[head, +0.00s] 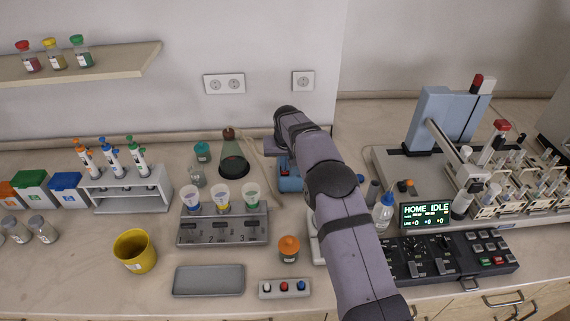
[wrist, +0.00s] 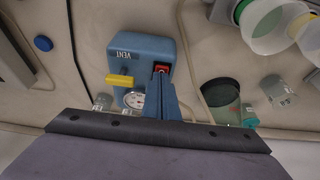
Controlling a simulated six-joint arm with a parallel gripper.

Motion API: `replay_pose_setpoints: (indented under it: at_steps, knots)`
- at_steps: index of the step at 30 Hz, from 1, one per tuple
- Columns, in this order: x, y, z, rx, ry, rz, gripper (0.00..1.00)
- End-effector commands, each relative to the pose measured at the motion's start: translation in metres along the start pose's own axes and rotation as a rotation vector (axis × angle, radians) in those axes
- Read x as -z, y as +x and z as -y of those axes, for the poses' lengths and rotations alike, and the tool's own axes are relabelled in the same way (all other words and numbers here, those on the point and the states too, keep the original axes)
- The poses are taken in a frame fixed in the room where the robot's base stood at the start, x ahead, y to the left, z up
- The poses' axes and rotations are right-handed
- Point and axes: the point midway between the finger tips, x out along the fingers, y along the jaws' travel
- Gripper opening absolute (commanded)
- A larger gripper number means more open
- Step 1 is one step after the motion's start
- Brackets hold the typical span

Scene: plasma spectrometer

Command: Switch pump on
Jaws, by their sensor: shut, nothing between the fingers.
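The pump is a blue box (wrist: 138,55) with VENT lettering, a yellow lever (wrist: 119,80) and a round gauge (wrist: 135,99) in the wrist view. A red switch (wrist: 161,67) sits in a dark frame near its right edge. My gripper (wrist: 161,74) is shut and empty, its narrow blue fingers reaching to the switch and overlapping its lower part. I cannot tell whether the tips touch it or which way the switch is set. In the head view the pump (head: 290,183) shows only partly behind my arm, and my fingertips are hidden.
A conical flask (head: 233,155) and small bottles stand left of the pump. A three-position block with cups (head: 221,232) is in front of them. A wash bottle (head: 383,212) and the spectrometer display (head: 426,215) are right of my arm.

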Motion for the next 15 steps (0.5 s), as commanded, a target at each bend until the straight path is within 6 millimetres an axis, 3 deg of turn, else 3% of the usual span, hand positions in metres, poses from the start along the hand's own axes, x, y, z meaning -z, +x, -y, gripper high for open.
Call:
replay_pose_setpoints:
  at_steps: [10,15]
  knots:
    - [-0.0025,0.0008,0.0001,-0.001,0.0,0.006,0.0]
    - [0.0004,-0.0079,0.0001,0.0,0.0,0.003,0.0]
